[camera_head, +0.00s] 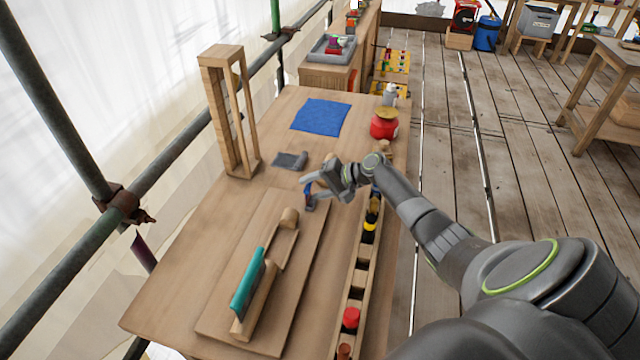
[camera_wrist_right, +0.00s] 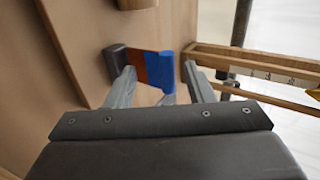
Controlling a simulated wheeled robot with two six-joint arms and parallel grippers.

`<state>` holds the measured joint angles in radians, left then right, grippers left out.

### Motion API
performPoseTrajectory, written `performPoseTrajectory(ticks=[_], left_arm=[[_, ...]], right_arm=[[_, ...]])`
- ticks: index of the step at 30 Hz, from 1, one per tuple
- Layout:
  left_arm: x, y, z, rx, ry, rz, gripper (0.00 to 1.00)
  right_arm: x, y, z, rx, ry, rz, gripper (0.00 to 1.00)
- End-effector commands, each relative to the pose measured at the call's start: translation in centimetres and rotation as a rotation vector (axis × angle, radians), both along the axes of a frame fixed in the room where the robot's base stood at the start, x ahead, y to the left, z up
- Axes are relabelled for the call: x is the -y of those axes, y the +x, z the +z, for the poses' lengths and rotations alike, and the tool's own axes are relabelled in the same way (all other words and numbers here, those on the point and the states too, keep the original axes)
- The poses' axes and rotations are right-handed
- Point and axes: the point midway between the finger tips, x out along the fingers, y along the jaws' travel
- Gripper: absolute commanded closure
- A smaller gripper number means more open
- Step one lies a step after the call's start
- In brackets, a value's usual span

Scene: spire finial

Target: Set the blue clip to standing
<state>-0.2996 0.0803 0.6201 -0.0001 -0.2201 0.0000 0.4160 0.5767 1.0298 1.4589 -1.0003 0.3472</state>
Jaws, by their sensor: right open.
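The blue clip (camera_wrist_right: 161,70) shows in the right wrist view as a blue end, an orange-brown middle and a dark end block. It appears to lie on its side. In the head view it is small and partly hidden by my right gripper (camera_head: 313,189), with some blue (camera_head: 308,189) showing. In the wrist view my right gripper (camera_wrist_right: 158,72) is open, with its fingers on either side of the clip's length. I cannot tell whether they touch it. My left gripper is not in view.
A board (camera_head: 215,325) bears a wooden piece with a teal bar (camera_head: 247,282). A long wooden rack (camera_head: 354,292) with coloured items runs along the right.

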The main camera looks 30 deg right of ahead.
Motion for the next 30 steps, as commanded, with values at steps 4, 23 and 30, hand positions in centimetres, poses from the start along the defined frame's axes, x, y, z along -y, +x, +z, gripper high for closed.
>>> performPoseTrajectory(ticks=[4,23,30], left_arm=[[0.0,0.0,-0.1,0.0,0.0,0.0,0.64],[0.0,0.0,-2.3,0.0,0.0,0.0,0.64],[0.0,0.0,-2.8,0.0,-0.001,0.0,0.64]], right_arm=[[0.7,-0.5,0.4,0.002,-0.004,-0.001,0.52],[7.4,-8.1,6.7,-0.003,-0.007,0.001,0.52],[9.1,-10.1,8.6,-0.002,-0.003,0.001,0.52]])
